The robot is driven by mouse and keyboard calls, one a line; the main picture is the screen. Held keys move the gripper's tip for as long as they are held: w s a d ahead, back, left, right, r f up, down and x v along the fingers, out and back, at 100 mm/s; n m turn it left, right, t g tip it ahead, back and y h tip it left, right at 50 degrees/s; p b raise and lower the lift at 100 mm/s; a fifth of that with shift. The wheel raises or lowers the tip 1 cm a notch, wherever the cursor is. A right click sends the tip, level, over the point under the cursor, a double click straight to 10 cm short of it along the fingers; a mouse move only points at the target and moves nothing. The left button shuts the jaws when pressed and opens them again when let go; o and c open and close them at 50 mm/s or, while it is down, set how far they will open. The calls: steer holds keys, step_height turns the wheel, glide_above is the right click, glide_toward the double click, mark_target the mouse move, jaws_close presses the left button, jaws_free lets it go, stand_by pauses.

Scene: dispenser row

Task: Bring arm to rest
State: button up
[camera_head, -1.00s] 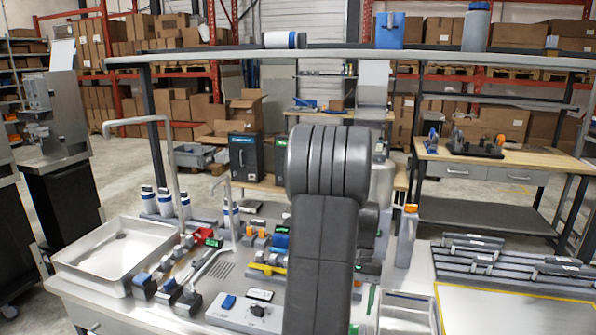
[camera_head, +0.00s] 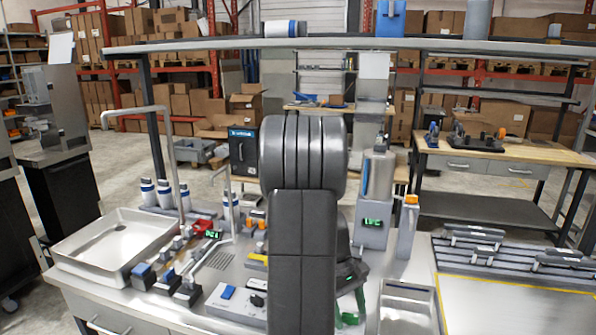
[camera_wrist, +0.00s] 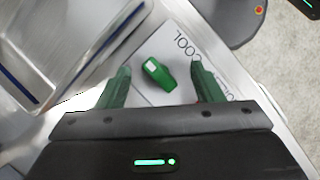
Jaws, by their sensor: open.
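My arm (camera_head: 303,230) rises in the middle of the head view and hides part of the bench. My gripper (camera_wrist: 160,70) has green fingers, spread apart with a gap between them in the wrist view. In the head view, green parts of it (camera_head: 350,308) show low beside the arm. A small green object with a pale top (camera_wrist: 157,73) appears between the fingertips in the wrist view, touching neither finger. It seems to lie on a white surface printed with "COOL" (camera_wrist: 177,45). How far below the fingers it is, I cannot tell.
A sink basin (camera_head: 75,262) is at the left with a tall tap. A slatted rack (camera_head: 480,250) is at the right. A shelf (camera_head: 480,45) spans the back.

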steer(key=n+t+b, duration=0.1)
steer(key=n, duration=0.2)
steer(key=n+t+h+b, duration=0.1)
steer(key=n, duration=0.2)
steer(key=shift+s+a+f+n+h, duration=0.1)
steer(key=shift+s+n+h, duration=0.05)
steer(key=shift+n+h, duration=0.15)
steer(key=shift+a+r, duration=0.2)
steer(key=shift+r, duration=0.4)
